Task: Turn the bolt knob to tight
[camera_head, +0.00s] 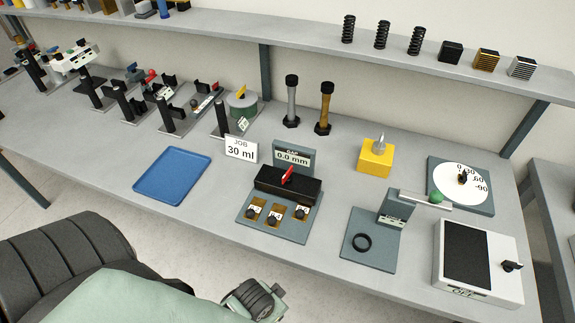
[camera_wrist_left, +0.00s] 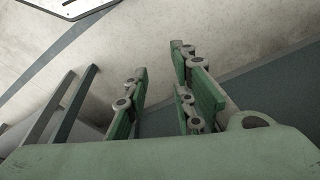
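No knob in view can be read as marked "tight", so I cannot tell which is the bolt knob. Candidates in the head view are the black knob (camera_head: 463,179) on the white angle dial, the black knob (camera_head: 511,266) on the box marked OFF, and small black knobs (camera_head: 275,217) on the gauge fixture. A grey bolt (camera_head: 291,101) and a bronze bolt (camera_head: 325,108) stand upright at the back. My left gripper (camera_wrist_left: 163,62) shows in the left wrist view, fingers apart and empty, away from these things. My right gripper is not in view.
The grey bench (camera_head: 330,205) carries a blue tray (camera_head: 173,175), a yellow block (camera_head: 375,156), a grey stand (camera_head: 368,240) with a black ring and a row of black fixtures at left. A shelf (camera_head: 300,31) with springs and blocks runs along the back.

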